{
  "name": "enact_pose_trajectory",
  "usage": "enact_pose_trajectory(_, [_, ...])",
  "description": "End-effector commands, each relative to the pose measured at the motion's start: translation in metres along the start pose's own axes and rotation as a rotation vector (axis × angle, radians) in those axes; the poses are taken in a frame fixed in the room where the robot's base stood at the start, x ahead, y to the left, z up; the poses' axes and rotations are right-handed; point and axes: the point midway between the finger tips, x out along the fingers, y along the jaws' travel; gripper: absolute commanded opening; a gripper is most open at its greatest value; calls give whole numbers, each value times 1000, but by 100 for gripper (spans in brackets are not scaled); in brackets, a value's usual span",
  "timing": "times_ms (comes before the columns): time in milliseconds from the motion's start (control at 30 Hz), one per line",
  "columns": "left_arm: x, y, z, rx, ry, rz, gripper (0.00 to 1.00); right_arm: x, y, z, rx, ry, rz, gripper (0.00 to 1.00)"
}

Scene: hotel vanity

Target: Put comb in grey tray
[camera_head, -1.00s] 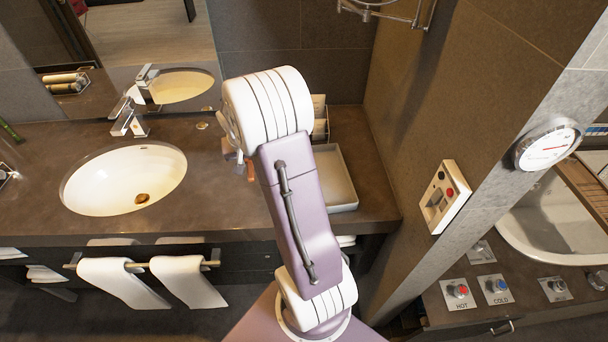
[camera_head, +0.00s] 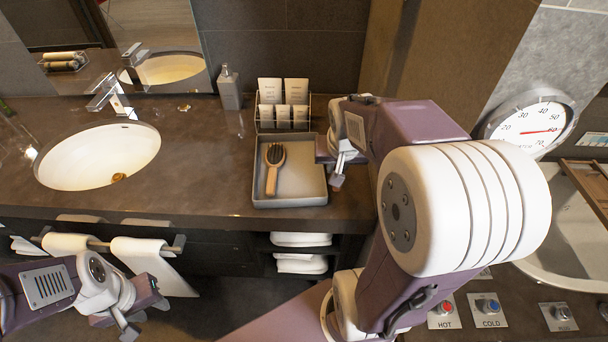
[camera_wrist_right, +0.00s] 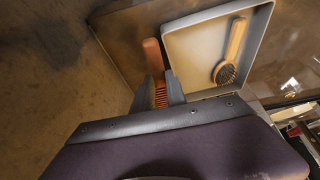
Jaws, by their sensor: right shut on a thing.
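The reddish-brown comb (camera_wrist_right: 152,58) is between the fingers of my right gripper (camera_wrist_right: 158,91) in the right wrist view, its orange teeth partly hidden by them. The gripper is shut on it, just outside the grey tray's side wall. The grey tray (camera_head: 302,182) stands on the counter and holds a wooden hairbrush (camera_head: 272,172); the tray also shows in the wrist view (camera_wrist_right: 192,58). My left gripper (camera_head: 143,317) looks open and empty, low at the left.
The sink (camera_head: 98,157) is at the left. Towels (camera_head: 140,262) hang in front. The tray's right half looks clear.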

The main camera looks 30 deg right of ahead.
Motion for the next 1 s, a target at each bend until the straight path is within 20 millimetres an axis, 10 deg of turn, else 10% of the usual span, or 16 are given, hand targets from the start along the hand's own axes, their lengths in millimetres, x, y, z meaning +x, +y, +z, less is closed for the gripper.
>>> enact_pose_trajectory(367, [-3, 0, 0, 0, 0, 0, 36, 6, 19, -20, 9, -22, -17, 0])
enact_pose_trajectory(1000, [6, 0, 1, 0, 0, 0, 36, 95, -80, -49, 10, -20, -17, 0])
